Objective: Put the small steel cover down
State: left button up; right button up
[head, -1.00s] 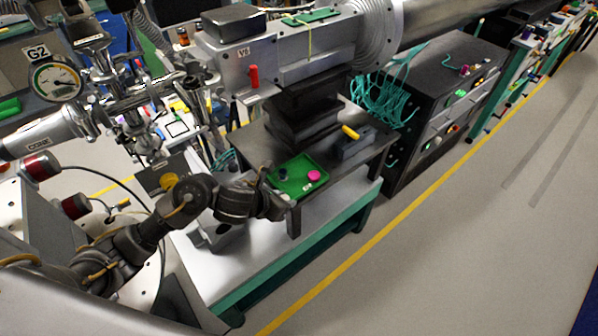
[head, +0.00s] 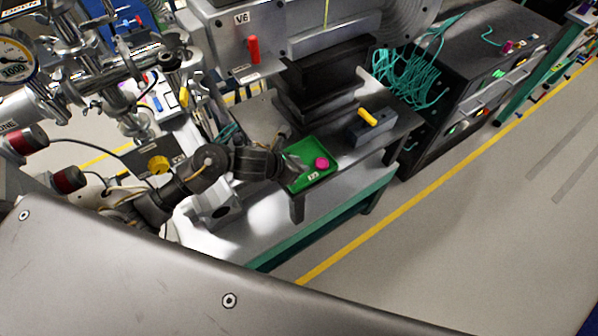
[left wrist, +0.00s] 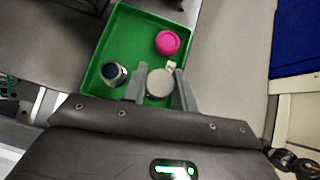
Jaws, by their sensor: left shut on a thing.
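The small steel cover (left wrist: 160,83) is a round grey disc in the left wrist view. My left gripper (left wrist: 160,90) is shut on it, one finger on each side. The cover is over the near end of the green tray (left wrist: 140,38); I cannot tell whether it touches the tray floor. In the head view my left gripper (head: 288,167) is at the left side of the green tray (head: 309,147), and the cover is hidden there. My right gripper is not in view.
In the tray are a pink round piece (left wrist: 167,43) and a steel cylinder with a dark top (left wrist: 113,73). A grey block with a yellow handle (head: 367,118) stands right of the tray. Black blocks (head: 325,75) rise behind it. The tray sits near the dark table's front edge.

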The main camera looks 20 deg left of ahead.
pick_arm(q)
jog(key=shift+w+f, duration=0.1)
jog(key=shift+f, duration=0.6)
notch_tip(320, 180, down, 3)
jog(key=shift+f+b, duration=0.1)
jog(key=shift+b, duration=0.2)
jog(key=shift+f, duration=0.25)
jog(key=o, duration=0.7)
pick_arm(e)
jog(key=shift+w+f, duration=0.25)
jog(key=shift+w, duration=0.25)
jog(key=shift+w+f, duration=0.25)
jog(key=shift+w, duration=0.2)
